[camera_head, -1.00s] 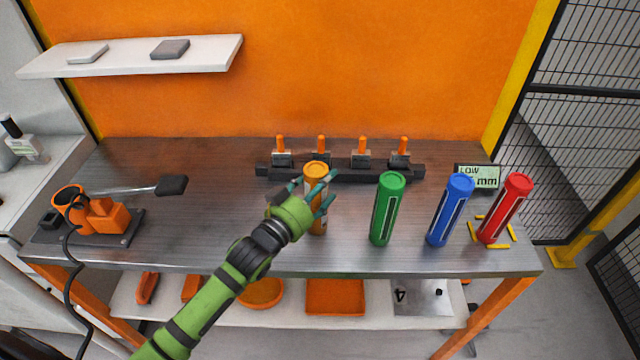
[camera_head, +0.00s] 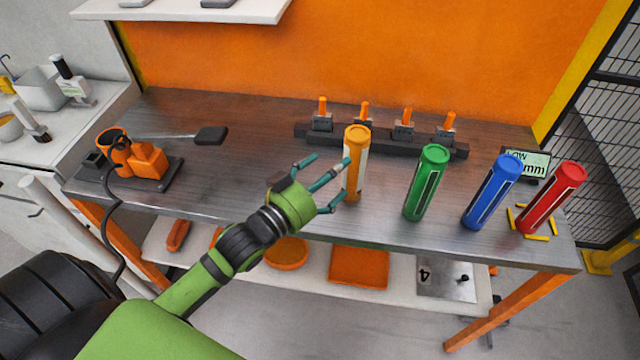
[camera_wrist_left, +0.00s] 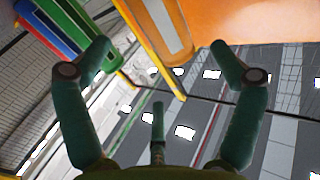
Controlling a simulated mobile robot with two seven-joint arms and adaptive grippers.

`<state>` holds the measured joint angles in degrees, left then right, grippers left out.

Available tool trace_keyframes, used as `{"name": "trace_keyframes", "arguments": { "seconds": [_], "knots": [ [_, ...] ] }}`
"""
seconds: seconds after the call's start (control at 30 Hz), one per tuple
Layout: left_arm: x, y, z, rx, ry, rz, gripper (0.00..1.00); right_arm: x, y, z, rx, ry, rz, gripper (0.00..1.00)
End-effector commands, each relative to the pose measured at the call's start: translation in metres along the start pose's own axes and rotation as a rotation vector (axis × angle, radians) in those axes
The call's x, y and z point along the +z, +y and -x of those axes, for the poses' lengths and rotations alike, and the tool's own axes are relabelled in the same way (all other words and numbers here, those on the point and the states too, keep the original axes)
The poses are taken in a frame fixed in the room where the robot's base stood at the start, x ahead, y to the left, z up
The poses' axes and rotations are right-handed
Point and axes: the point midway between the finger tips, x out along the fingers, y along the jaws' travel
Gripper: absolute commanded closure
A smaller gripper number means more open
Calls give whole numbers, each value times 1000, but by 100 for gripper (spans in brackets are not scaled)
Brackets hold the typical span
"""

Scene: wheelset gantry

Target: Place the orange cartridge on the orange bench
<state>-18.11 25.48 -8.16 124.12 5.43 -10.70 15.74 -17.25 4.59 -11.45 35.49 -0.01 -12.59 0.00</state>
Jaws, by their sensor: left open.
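The orange cartridge (camera_head: 351,180) stands upright on the steel-topped bench with orange legs (camera_head: 268,203), near its front edge. A white label shows on its side. My left gripper (camera_head: 333,179) is open and empty just left of the cartridge, its fingers pointing toward it; one fingertip overlaps its left side, and contact is unclear. In the left wrist view, the cartridge (camera_wrist_left: 168,28) shows beyond and between the spread fingers (camera_wrist_left: 160,48). My right gripper is out of view.
Green (camera_head: 426,183), blue (camera_head: 491,192) and red (camera_head: 551,197) cartridges stand to the right. A dark rack (camera_head: 384,141) lies behind. An orange tool on a dark base (camera_head: 150,162) sits at the left.

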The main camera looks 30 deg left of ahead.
Motion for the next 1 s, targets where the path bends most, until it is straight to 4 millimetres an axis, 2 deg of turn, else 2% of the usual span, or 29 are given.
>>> {"name": "trace_keyframes", "arguments": {
  "seconds": [0.1,0.3,1.0],
  "knots": [
    [2,0,18,0,-1,1,7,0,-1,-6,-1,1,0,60],
    [0,0,32,1,1,1,7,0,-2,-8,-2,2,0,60],
    [-1,0,33,0,1,1,7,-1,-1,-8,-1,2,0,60]
  ]
}}
